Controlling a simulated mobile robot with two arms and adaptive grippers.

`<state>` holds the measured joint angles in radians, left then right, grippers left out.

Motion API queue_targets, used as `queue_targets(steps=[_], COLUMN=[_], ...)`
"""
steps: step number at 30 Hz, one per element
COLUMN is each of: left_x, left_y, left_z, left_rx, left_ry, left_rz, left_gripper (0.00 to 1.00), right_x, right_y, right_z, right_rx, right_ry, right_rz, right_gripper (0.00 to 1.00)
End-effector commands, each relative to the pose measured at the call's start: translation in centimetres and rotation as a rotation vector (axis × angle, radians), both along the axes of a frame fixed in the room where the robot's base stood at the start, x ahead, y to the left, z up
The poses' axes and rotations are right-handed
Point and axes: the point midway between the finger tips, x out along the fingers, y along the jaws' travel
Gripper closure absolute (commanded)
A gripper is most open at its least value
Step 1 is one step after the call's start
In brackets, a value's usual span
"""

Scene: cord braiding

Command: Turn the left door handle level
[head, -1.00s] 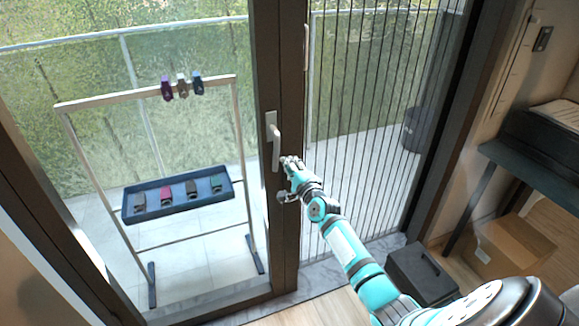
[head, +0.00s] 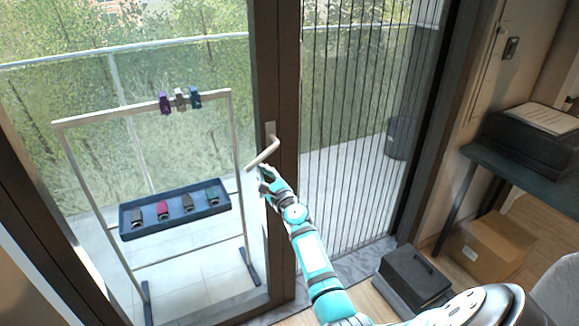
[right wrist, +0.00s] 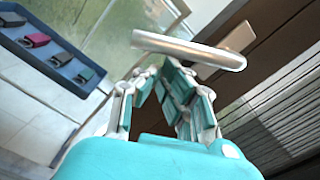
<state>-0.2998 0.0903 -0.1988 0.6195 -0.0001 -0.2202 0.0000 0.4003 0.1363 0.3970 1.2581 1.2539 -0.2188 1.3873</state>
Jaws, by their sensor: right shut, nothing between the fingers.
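The left door handle (head: 262,154) is a pale lever on the dark door frame. It slants down to the left from its plate (head: 270,130), between hanging and level. In the right wrist view the lever (right wrist: 188,48) crosses just beyond the fingertips. My right gripper (head: 266,172) is just below the lever, close against it; whether it touches I cannot tell. Its fingers (right wrist: 160,72) come together at the tips with nothing between them. My left gripper is out of view.
Behind the glass at left stands a rack (head: 240,150) with clips on its top bar and a blue tray (head: 128,232) of several coloured clips. A slatted screen (head: 350,130) is right of the handle. A black case (head: 412,275) and cardboard box (head: 490,245) lie at right.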

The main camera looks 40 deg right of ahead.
Motion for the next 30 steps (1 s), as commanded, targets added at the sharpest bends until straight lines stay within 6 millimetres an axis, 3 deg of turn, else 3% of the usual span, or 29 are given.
queue_targets(steps=[3,15,30], left_x=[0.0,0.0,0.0], left_y=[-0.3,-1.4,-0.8], left_z=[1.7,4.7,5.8], left_rx=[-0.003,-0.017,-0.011], left_ry=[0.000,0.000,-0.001], left_rz=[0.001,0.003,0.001], left_gripper=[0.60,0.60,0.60], right_x=[0.3,0.6,0.7], right_y=[0.9,2.4,2.8], right_z=[1.5,3.6,4.2], right_rx=[0.108,0.396,0.515], right_ry=[-0.030,-0.099,-0.127], right_rz=[0.002,0.000,-0.001], right_gripper=[1.00,1.00,1.00])
